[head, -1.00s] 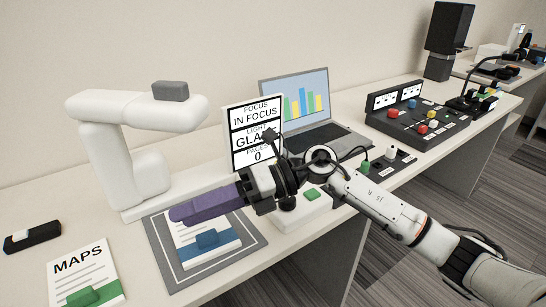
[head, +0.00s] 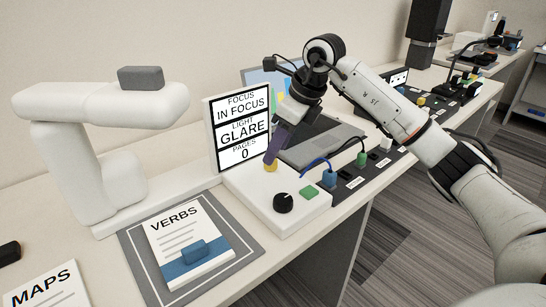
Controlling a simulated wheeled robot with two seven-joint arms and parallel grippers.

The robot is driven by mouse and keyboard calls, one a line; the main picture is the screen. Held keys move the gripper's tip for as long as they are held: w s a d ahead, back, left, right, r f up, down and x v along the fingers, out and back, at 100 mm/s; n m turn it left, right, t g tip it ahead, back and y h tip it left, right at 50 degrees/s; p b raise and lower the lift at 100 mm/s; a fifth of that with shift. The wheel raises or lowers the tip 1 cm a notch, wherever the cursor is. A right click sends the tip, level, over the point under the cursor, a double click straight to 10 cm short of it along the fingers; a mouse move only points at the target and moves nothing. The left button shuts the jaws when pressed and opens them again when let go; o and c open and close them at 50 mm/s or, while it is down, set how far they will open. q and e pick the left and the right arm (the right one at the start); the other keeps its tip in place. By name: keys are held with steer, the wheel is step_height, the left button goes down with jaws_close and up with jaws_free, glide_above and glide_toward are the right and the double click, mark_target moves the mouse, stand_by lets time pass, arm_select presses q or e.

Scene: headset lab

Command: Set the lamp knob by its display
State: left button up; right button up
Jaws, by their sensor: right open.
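The display (head: 243,128) stands upright on the white control box (head: 250,198) and reads FOCUS IN FOCUS, LIGHT GLARE, PAGES 0. A black round knob (head: 284,203) with a small white mark sits on the box's front part. A yellow knob-like piece (head: 270,167) is nearer the display. My right gripper (head: 272,154), with purple fingers, is open and points down just above the yellow piece. The fingers partly cover that piece; I cannot tell whether they touch it. My left gripper is out of view.
A green button (head: 309,192) is beside the black knob.

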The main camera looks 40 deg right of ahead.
steer(key=shift+x, duration=1.65)
steer(key=shift+c, duration=0.2)
steer(key=shift+r, duration=0.1)
steer(key=c, duration=1)
steer(key=shift+r+n+p, duration=0.25)
steer(key=shift+n+p, duration=0.35)
steer(key=shift+p, duration=0.15)
steer(key=shift+w+d+n+y+p, duration=0.1)
steer(key=shift+n+y+p, duration=0.2)
steer(key=shift+n+p, duration=0.1)
steer(key=shift+f+n+g+y+p, duration=0.1)
steer(key=shift+n+g+y+p, duration=0.25)
steer(key=shift+n, duration=0.35)
steer(key=shift+f+n, duration=0.15)
steer(key=shift+n, duration=0.15)
